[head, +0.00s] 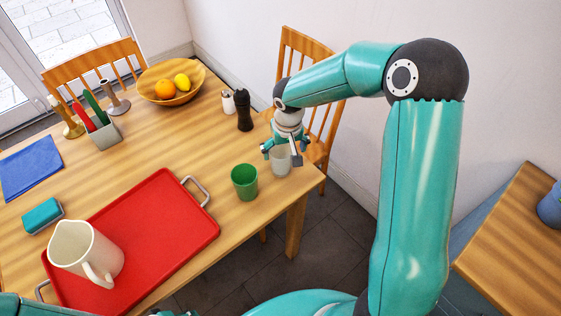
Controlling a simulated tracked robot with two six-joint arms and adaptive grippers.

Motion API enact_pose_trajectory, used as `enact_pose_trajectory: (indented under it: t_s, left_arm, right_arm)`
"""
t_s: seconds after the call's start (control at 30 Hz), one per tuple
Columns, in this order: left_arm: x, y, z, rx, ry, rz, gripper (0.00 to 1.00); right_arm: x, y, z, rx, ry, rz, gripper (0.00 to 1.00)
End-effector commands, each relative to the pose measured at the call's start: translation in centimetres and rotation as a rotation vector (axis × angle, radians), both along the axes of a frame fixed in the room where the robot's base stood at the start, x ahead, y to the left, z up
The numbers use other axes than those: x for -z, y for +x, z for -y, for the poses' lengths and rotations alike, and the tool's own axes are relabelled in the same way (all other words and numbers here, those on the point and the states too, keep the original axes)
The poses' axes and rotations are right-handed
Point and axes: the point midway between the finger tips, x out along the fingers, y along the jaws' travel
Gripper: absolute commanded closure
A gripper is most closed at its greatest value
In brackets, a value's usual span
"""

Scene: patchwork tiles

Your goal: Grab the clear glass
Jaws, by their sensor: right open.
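The clear glass (280,163) stands upright on the wooden table near its right corner. My right gripper (283,157) comes down over the glass from above, with its fingers open around the upper part of it. The fingers hide some of the rim, and I cannot tell whether they touch it. My left gripper cannot be made out; only bits of teal show along the bottom edge.
A green cup (244,181) stands close to the left of the glass. A red tray (150,232) with a white pitcher (78,250) lies farther left. A dark pepper mill (244,112) and a white shaker (228,103) stand behind. The table edge is close on the right.

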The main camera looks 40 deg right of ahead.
Motion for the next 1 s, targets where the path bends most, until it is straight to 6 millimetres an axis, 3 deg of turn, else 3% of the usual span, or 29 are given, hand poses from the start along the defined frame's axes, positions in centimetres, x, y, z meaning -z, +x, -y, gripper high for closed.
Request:
enact_pose_trajectory:
  t_s: [0.4, 0.67, 1.0]
  left_arm:
    - [-1.1, 0.0, 0.0, 0.0, 0.0, 0.0, 0.6]
    - [-1.1, 0.0, 0.0, 0.0, 0.0, 0.0, 0.6]
    - [-1.1, 0.0, 0.0, 0.0, 0.0, 0.0, 0.6]
  right_arm:
    - [4.6, 1.4, -0.3, 0.0, 0.001, -0.002, 0.05]
    - [5.0, 1.5, -0.3, 0.001, 0.001, 0.001, 0.05]
    - [5.0, 1.4, -0.3, 0.0, 0.001, 0.0, 0.59]
